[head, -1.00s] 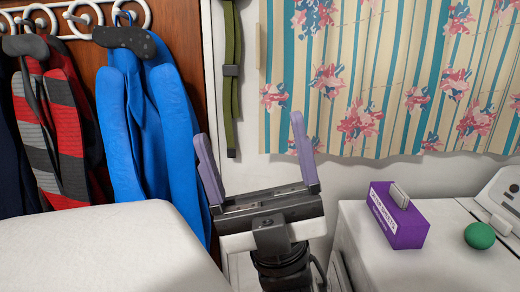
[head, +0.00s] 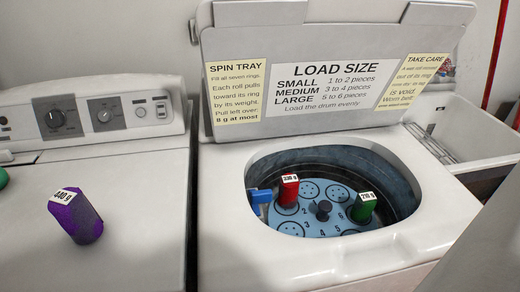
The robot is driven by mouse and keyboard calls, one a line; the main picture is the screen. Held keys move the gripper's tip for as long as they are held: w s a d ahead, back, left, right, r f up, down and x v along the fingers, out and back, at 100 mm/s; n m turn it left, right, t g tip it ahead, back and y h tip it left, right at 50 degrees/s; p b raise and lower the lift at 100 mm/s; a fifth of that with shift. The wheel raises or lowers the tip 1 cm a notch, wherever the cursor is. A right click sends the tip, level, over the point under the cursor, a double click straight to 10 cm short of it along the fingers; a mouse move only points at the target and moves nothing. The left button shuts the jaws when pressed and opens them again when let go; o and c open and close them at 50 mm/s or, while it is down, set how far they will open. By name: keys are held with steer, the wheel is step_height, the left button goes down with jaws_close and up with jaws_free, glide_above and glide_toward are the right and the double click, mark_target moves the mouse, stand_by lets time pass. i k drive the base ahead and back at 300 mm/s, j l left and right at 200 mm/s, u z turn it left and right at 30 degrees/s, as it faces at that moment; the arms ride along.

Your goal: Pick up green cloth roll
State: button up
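A green cloth roll (head: 362,208) with a white tag, which seems to read 210 g, stands in the open washer drum. It is on the right part of the round blue spin tray (head: 341,195), which has numbered rings. A red roll (head: 288,192) with a tag stands at the tray's back left. My gripper is not in view now.
A dark knob (head: 323,210) rises from the tray's middle; a blue piece (head: 260,198) sits at the drum's left edge. The raised lid (head: 225,130) stands behind. A tagged purple roll (head: 76,216) and a cut-off green round thing (head: 2,178) are on the left machine.

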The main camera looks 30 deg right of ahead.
mark_target(366, 202)
steer(key=k+j+z, duration=0.1)
steer(key=k+z, duration=0.15)
steer(key=z, duration=0.15)
steer(key=k+z, duration=0.25)
steer(key=z, duration=0.15)
